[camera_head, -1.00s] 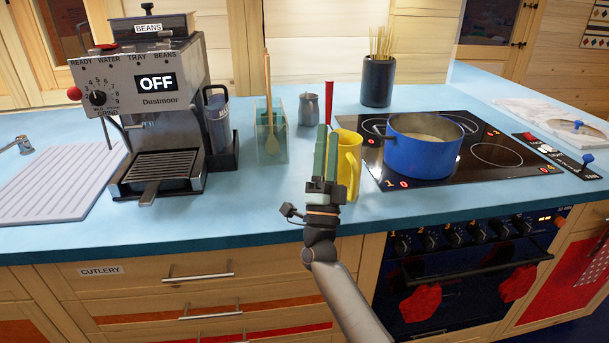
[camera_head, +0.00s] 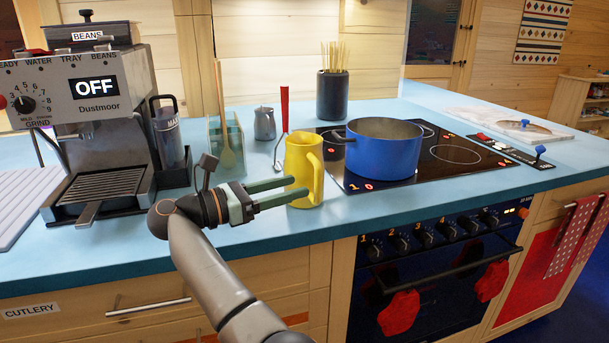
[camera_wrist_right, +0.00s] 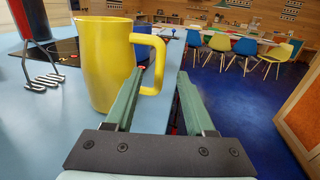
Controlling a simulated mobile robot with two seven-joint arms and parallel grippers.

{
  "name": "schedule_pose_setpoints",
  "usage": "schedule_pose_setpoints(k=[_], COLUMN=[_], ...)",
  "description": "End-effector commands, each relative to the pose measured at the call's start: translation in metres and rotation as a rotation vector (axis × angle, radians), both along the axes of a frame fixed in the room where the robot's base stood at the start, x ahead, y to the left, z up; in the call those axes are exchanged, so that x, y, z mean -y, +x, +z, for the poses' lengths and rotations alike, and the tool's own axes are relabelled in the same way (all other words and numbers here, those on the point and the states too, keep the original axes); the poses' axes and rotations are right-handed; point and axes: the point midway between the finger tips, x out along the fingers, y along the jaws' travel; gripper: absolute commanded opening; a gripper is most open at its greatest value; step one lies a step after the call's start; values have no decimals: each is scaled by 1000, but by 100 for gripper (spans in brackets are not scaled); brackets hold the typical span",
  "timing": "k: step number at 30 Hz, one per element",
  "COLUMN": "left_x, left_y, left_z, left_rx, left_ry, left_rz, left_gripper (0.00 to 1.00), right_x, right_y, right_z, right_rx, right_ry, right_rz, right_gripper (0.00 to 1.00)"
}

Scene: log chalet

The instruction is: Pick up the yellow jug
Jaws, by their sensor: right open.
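The yellow jug (camera_head: 303,165) stands upright on the blue worktop, left of the hob, with its handle on its right side in the head view. My right gripper (camera_head: 299,187) is level beside the jug's lower part, its green fingers pointing right, and it is open. In the right wrist view the jug (camera_wrist_right: 107,65) fills the left half, and its handle shows just beyond the left finger and partly across the gap between the fingertips (camera_wrist_right: 160,80). I cannot tell whether the handle is between the fingers. Nothing is held. My left gripper is out of view.
A blue pot (camera_head: 383,152) stands on the black hob (camera_head: 350,182) right of the jug. A red-handled utensil (camera_head: 284,110), a small grey jug (camera_head: 264,124) and a glass utensil holder (camera_head: 232,148) are behind. The coffee machine (camera_head: 95,130) is left. The worktop's front edge is close below.

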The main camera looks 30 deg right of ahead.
Motion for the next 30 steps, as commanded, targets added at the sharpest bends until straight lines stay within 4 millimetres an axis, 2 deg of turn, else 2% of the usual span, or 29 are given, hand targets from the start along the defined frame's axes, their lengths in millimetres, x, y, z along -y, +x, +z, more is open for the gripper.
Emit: schedule_pose_setpoints(k=[1,6,13,21,30], left_x=[0,1,1,2,2], left_y=[0,1,1,1,1], left_z=[2,4,5,9,8], left_rx=[1,1,1,2,2], left_ry=[-1,0,-1,-2,-2], left_rz=[-1,-1,-2,-3,-3], left_gripper=[65,65,65,65,65], right_x=[12,38,57,95,100], right_y=[-1,-1,-1,-3,-2], right_z=[1,1,1,2,1], right_rx=[1,-1,-2,-3,-3], right_ry=[-1,-3,-4,-5,-3], right_rz=[-4,-1,-1,-1,2], right_gripper=[55,55,55,55,55])
